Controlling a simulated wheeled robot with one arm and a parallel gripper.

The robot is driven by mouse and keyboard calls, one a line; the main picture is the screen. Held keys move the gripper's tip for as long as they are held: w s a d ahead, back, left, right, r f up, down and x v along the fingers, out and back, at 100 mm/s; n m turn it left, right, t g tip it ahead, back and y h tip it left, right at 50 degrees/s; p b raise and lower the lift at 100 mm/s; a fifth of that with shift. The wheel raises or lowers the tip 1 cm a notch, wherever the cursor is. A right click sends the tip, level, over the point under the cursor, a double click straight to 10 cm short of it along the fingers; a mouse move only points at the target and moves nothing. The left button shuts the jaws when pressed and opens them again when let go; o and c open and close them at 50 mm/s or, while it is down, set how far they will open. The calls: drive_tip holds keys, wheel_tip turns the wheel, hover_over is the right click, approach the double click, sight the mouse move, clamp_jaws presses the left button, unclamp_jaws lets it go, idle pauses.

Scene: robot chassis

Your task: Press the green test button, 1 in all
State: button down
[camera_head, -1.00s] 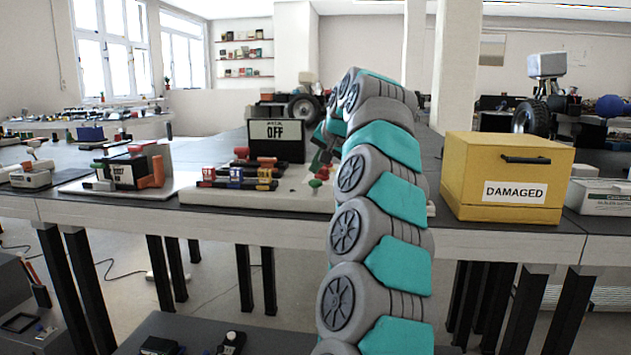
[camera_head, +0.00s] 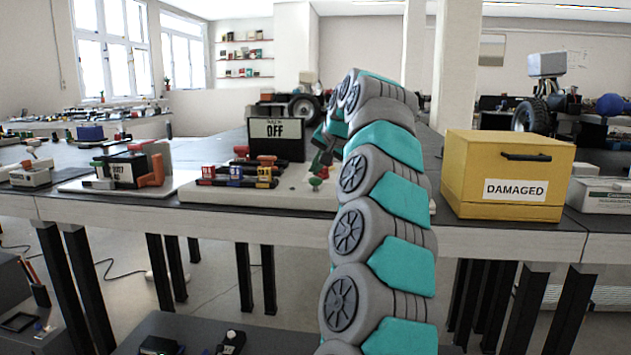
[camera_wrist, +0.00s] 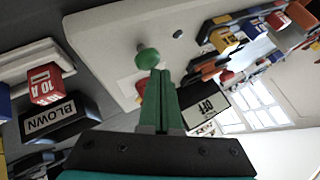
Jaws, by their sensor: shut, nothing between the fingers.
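The green test button (camera_head: 316,182) is a round mushroom cap on a short stem, standing on a pale board (camera_head: 228,192) on the workbench. In the wrist view the green button (camera_wrist: 148,58) shows just beyond my fingertips, slightly to their left. My gripper (camera_wrist: 161,76) is shut and empty, its two green fingers side by side and pointing toward the cap. I cannot tell whether the tips touch it. In the head view my gripper (camera_head: 322,160) is close above the button, partly hidden by my arm.
A dark display box (camera_head: 277,140) reading OFF stands behind the button. Coloured fuses (camera_head: 240,175) lie in rows to its left. A yellow box (camera_head: 508,175) marked DAMAGED stands on the right. The wrist view shows a dark bin (camera_wrist: 55,118) labelled BLOWN.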

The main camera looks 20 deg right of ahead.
sight(316, 179)
drive_tip(key=shift+f+b, duration=0.5)
drive_tip(key=shift+f, duration=0.15)
idle(0.8)
drive_tip(key=shift+r, duration=0.2)
drive_tip(key=shift+r+p, duration=0.85)
drive_tip(key=shift+p, duration=0.1)
drive_tip(key=shift+r, duration=0.1)
wheel_tip(316, 179, up, 5)
drive_tip(key=p, duration=0.4)
drive_tip(key=shift+p, duration=0.35)
